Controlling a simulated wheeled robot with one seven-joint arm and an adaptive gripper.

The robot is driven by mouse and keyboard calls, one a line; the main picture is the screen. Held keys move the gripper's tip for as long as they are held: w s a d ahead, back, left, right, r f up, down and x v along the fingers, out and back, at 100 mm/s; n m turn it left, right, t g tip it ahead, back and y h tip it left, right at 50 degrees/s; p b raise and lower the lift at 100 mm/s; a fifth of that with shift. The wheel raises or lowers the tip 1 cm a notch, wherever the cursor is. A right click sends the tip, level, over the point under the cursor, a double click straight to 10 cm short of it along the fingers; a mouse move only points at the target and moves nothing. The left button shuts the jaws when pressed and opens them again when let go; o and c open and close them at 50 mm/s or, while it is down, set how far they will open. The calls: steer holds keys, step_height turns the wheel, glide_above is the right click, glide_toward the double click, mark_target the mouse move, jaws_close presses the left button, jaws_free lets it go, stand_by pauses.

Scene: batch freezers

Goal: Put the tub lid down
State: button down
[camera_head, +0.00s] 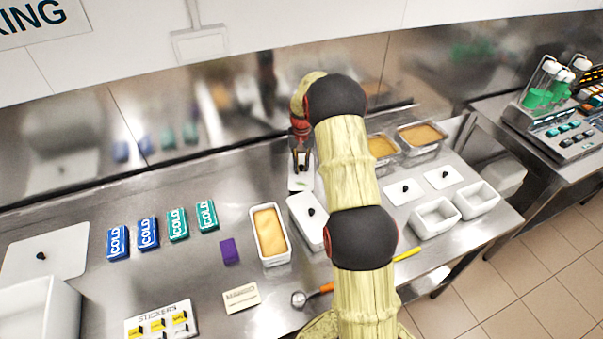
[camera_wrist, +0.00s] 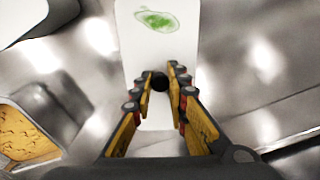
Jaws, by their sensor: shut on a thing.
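The tub lid is a white rounded rectangle with a green smear, and it shows in the wrist view (camera_wrist: 136,42) between my fingers. In the head view the lid (camera_head: 295,184) is near the back of the steel counter, partly hidden by my arm. My gripper (camera_wrist: 160,75) is shut on the lid's black knob (camera_wrist: 159,83). In the head view my gripper (camera_head: 302,160) points down over the lid. The lid looks flat; I cannot tell whether it touches the counter.
Metal pans (camera_head: 421,151), small lids (camera_head: 404,197) and empty white tubs (camera_head: 436,232) are right. Cold packs (camera_head: 148,234) and a purple block (camera_head: 230,251) are left. Bare steel lies between.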

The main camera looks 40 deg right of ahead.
mark_target(301, 171)
steer(key=shift+f, duration=1.6)
steer(key=shift+f, duration=0.15)
steer(key=c, duration=1.8)
jaws_free()
steer(key=shift+o, duration=0.3)
